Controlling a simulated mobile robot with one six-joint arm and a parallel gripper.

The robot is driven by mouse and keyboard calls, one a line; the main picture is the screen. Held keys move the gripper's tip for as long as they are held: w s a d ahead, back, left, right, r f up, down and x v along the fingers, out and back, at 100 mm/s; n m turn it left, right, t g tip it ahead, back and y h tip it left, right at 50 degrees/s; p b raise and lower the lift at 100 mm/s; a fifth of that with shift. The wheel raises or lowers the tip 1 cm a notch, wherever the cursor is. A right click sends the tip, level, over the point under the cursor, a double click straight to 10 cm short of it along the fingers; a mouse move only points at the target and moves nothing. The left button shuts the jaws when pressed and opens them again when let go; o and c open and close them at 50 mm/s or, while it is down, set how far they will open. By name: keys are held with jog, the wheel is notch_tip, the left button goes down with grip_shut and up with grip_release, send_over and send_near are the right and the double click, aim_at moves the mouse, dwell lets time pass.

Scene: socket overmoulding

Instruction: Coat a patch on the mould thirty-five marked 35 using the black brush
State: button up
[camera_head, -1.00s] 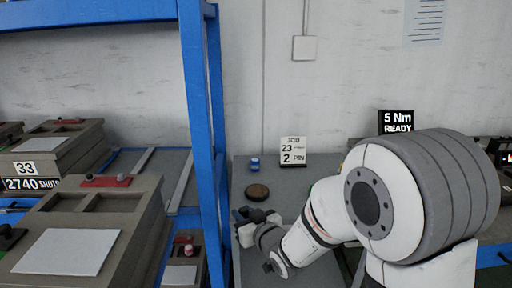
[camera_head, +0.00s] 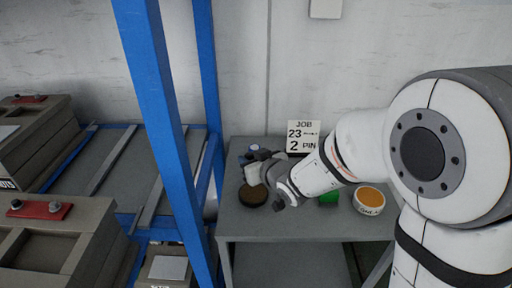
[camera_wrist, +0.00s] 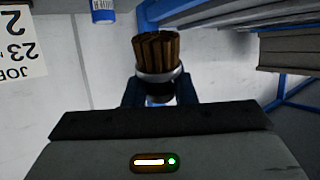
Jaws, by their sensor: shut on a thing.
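My gripper (camera_head: 259,167) is over the left side of the grey table. In the wrist view, my gripper (camera_wrist: 160,98) is shut on a brush (camera_wrist: 159,50) with brown bristles, a pale ferrule band and a dark collar. The bristles point away from the wrist; the handle is mostly hidden between the fingers, so its full colour cannot be told. A mould (camera_head: 75,235) with dark cavities and a red bar stands at the lower left, and another mould (camera_head: 40,135) stands behind it. No 35 mark is readable on either.
On the table (camera_head: 290,222) are a brown round piece (camera_head: 253,196), a job card (camera_head: 303,136), a green item (camera_head: 329,197) and an orange-filled pot (camera_head: 369,199). A blue item shows in the wrist view (camera_wrist: 103,12). A blue post (camera_head: 160,120) separates table and moulds.

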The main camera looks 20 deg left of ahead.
jog(key=shift+w+f+b, duration=0.15)
jog(key=shift+f+b, duration=0.65)
jog(key=shift+f, duration=0.2)
jog(key=shift+f+b, duration=1.35)
jog(key=shift+f, duration=0.6)
jog(key=shift+f+b, duration=0.7)
jog(key=shift+b, duration=0.05)
jog(key=shift+r, duration=0.1)
jog(key=shift+r+p, duration=2.5)
jog(key=shift+r, duration=1.05)
